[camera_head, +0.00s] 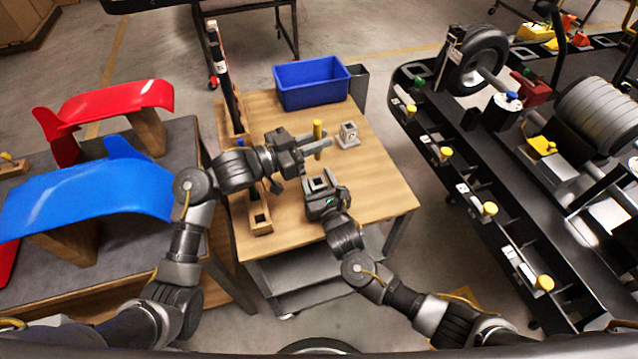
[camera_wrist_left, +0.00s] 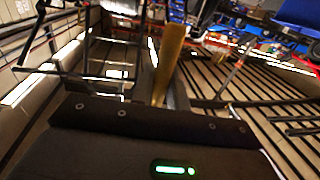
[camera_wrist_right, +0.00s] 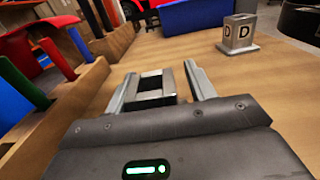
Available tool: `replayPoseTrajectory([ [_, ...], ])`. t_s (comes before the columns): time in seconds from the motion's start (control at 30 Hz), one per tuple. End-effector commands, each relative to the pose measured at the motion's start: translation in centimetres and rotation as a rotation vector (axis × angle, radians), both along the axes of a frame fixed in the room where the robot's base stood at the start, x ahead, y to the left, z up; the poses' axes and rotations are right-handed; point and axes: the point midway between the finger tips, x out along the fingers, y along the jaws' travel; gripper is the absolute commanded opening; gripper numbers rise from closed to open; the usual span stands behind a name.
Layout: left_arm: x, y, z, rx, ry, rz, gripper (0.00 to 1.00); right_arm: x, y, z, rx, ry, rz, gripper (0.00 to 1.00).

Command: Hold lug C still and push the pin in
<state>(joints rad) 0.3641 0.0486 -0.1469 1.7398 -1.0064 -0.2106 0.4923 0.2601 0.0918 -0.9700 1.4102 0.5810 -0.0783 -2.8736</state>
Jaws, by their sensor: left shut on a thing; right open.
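My left gripper (camera_head: 315,145) is shut on a yellow pin (camera_head: 317,128) above the table. The pin also shows upright-looking in the left wrist view (camera_wrist_left: 168,62). My right gripper (camera_head: 318,184) is open low over the table. In the right wrist view, a grey metal lug with a square hole (camera_wrist_right: 152,88) stands between its two open fingers, with a gap beside at least the right finger. Its letter is hidden, so I cannot tell if it is lug C. Another grey lug, marked D (camera_wrist_right: 239,33), stands farther back and shows in the head view (camera_head: 348,136).
A blue bin (camera_head: 312,82) stands at the back of the wooden table (camera_head: 375,190). Wooden racks (camera_head: 260,220) line its left side. The black kart stand (camera_head: 455,165) with several yellow pins is at right. Red and blue panels (camera_head: 90,190) are at left.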

Motion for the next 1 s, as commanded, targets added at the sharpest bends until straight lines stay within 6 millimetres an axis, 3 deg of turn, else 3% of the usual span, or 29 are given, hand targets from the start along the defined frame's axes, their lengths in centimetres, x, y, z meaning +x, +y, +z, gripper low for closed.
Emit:
replayPoseTrajectory([
  [0.17,0.0,0.0,0.0,-0.001,0.0,0.0,0.0,0.0,0.0,0.0,0.0,0.0,0.0,0.55],
  [0.53,0.0,0.0,0.0,-0.001,0.0,0.0,0.0,0.0,0.0,0.0,0.0,0.0,0.0,0.06],
  [0.67,-0.4,-0.2,-0.5,-0.001,0.002,-0.003,0.0,0.0,0.0,0.0,0.0,0.0,0.0,0.06],
  [0.77,-1.8,-1.3,-1.3,-0.002,0.001,-0.017,0.0,0.0,0.0,0.0,0.0,0.001,0.0,0.06],
  [0.87,-2.6,-2.9,-0.8,-0.004,0.0,0.048,0.0,0.0,0.0,0.0,0.0,0.001,0.0,0.06],
  [1.0,-2.2,-3.2,0.3,-0.003,0.001,0.184,0.0,0.0,0.0,0.0,0.0,0.001,0.0,0.06],
])
